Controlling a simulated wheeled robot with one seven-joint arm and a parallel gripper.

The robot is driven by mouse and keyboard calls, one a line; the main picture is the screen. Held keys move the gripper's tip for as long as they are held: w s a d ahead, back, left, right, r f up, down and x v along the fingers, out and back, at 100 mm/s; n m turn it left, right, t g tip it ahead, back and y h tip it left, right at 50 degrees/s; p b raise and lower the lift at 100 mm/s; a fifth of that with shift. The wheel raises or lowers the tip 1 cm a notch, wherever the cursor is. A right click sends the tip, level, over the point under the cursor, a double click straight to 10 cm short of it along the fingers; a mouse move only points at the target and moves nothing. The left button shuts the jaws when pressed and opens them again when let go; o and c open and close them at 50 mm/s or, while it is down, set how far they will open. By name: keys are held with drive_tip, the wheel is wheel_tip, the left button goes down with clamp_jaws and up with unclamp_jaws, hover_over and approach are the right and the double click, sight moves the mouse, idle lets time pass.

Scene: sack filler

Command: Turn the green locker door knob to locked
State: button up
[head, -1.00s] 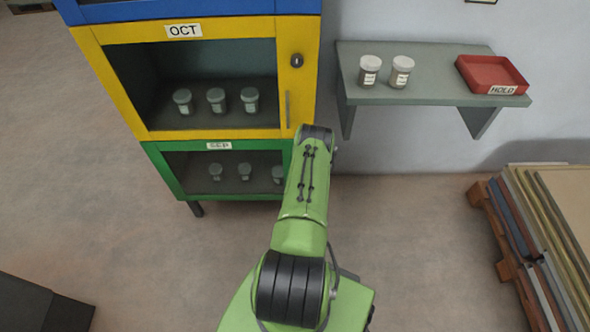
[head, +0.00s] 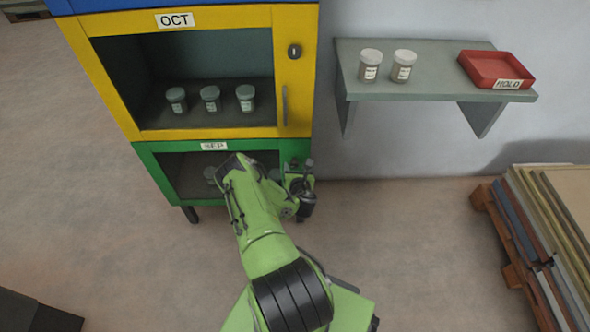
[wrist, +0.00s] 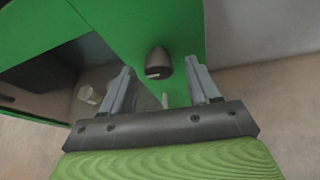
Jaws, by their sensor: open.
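The green locker door (head: 146,150), labelled SEP, is the lowest compartment in the head view. Its right side is partly hidden behind my arm. In the wrist view the green door frame (wrist: 182,50) fills the upper middle. A dark rounded knob (wrist: 158,62) with a light mark at its lower end sits on it. My gripper (wrist: 169,82) is open, with one finger on each side of the knob in the picture. I see no contact with the knob. A pale handle end (wrist: 165,101) shows below the knob. In the head view my arm's end is at the green door's right edge.
The yellow OCT door (head: 210,134) with its own knob (head: 294,51) and handle is above. A wall shelf (head: 430,90) with two jars and a red HOLD tray (head: 490,82) is to the right. A pallet of boards (head: 545,240) stands at far right. The floor between is clear.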

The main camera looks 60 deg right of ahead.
drive_tip(key=shift+w+d+f, duration=0.2)
drive_tip(key=shift+w+d, duration=0.1)
drive_tip(key=c, duration=1)
drive_tip(key=shift+c, duration=0.2)
